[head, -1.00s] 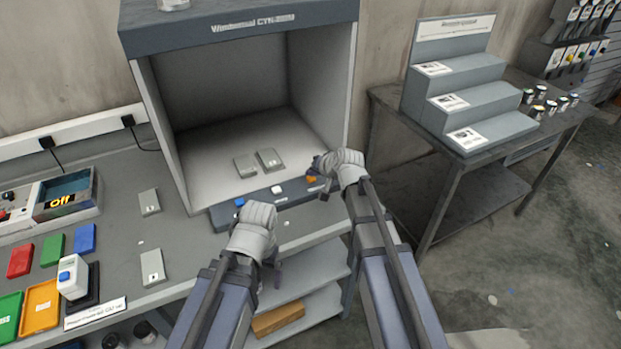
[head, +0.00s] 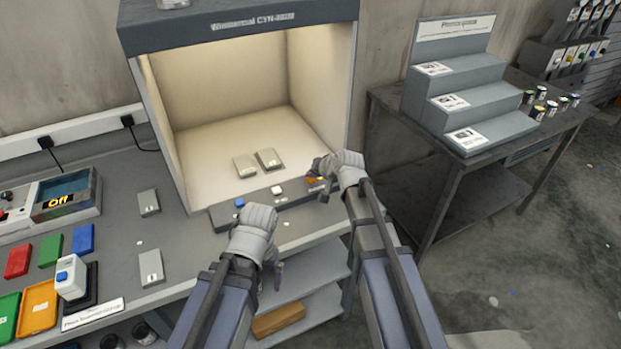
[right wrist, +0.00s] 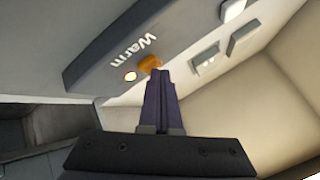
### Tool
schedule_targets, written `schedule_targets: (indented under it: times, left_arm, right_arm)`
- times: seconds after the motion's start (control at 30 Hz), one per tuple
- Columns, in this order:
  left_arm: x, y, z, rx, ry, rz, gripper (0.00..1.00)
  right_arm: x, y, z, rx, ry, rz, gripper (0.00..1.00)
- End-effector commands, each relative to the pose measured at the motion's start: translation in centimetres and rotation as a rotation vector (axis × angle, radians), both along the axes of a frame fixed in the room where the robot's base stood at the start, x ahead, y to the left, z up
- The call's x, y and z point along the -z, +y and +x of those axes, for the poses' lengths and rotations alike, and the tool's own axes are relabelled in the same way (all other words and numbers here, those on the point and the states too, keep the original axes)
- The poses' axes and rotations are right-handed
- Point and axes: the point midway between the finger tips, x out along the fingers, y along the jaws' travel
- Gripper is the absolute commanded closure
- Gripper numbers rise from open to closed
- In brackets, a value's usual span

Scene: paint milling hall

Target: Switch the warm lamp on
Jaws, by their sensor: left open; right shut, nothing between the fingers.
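The light booth (head: 240,90) is lit inside with a warm yellowish light. Its front strip (head: 258,205) carries a blue button (head: 239,203), a white button (head: 276,189) and an orange button (head: 311,181). In the right wrist view the orange button (right wrist: 150,64) sits by the label "Warm", with a glowing indicator (right wrist: 130,76) beside it. My right gripper (right wrist: 160,80) is shut and empty, its tips at the orange button; I cannot tell whether they touch. In the head view it (head: 324,188) partly covers that end of the strip. My left gripper (head: 274,268) is open and empty, in front of the bench edge.
Two grey panels (head: 268,158) lie on the booth floor. Two more grey plates (head: 150,268), coloured cards (head: 83,239) and a white device with a blue button (head: 70,277) are on the bench at left. A stepped display (head: 470,95) stands on the right table.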

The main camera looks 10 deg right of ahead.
Motion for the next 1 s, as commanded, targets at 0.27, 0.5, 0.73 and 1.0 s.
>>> schedule_targets:
  times: [0.27, 0.5, 0.73, 1.0]
  left_arm:
    - [-1.3, 0.0, 0.0, 0.0, 0.0, 0.0, 0.02]
    - [-1.8, 0.0, 0.0, 0.0, 0.0, 0.0, 0.02]
    - [-1.9, 0.0, 0.0, 0.0, 0.0, 0.0, 0.02]
    - [-3.9, 0.0, 0.0, 0.0, 0.0, 0.0, 0.02]
  right_arm:
    - [-1.3, 0.0, 0.0, 0.0, 0.0, 0.0, 1.0]
    - [-1.8, 0.0, 0.0, 0.0, 0.0, 0.0, 1.0]
    - [-1.9, 0.0, 0.0, 0.0, 0.0, 0.0, 1.0]
    - [-3.9, 0.0, 0.0, 0.0, 0.0, 0.0, 1.0]
